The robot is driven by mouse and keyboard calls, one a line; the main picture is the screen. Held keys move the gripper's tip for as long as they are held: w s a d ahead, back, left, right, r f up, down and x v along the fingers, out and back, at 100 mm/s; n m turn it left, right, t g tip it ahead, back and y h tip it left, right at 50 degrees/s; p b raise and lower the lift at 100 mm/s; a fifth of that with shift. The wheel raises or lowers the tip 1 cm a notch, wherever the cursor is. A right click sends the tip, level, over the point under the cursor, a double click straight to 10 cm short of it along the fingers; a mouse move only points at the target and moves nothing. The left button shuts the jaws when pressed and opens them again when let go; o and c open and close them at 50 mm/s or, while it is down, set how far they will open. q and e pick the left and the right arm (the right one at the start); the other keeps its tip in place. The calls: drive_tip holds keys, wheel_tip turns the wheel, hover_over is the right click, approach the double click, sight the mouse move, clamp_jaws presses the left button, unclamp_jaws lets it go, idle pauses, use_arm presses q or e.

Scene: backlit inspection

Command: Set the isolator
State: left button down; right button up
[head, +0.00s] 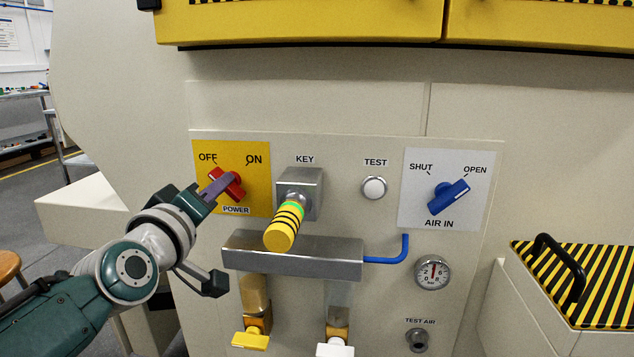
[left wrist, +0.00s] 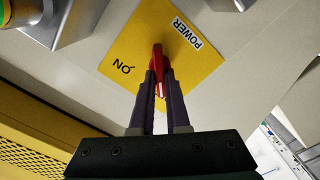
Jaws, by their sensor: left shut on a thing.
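The isolator's red handle (head: 236,189) sits on the yellow POWER plate (head: 260,180), marked OFF at upper left and ON at upper right. In the head view the handle slants from upper left, on the OFF side, to lower right. My left gripper (head: 222,185) comes in from the left and is shut on the handle. In the left wrist view both fingers (left wrist: 160,88) close around the red handle (left wrist: 158,58); ON is readable there, and OFF is hidden. The fingers cover part of the handle, so its exact angle is hard to judge. My right gripper is not in view.
Right of the plate, a metal key block (head: 311,190) holds a yellow-and-black striped key grip (head: 280,236) that sticks out. Below is a metal bar (head: 300,256) with a blue tube (head: 390,259). The blue AIR IN knob (head: 449,197) points toward OPEN.

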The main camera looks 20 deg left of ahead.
use_arm(q)
drive_tip(key=c, duration=0.9)
unclamp_jaws()
drive_tip(key=shift+s+d+r+p, duration=0.15)
drive_tip(key=shift+s+p, duration=0.2)
drive_tip(key=shift+s, duration=0.2)
drive_tip(key=p+v, duration=0.2)
drive_tip(key=v, duration=0.6)
drive_tip(key=shift+s, duration=0.4)
drive_tip(key=shift+d, duration=0.15)
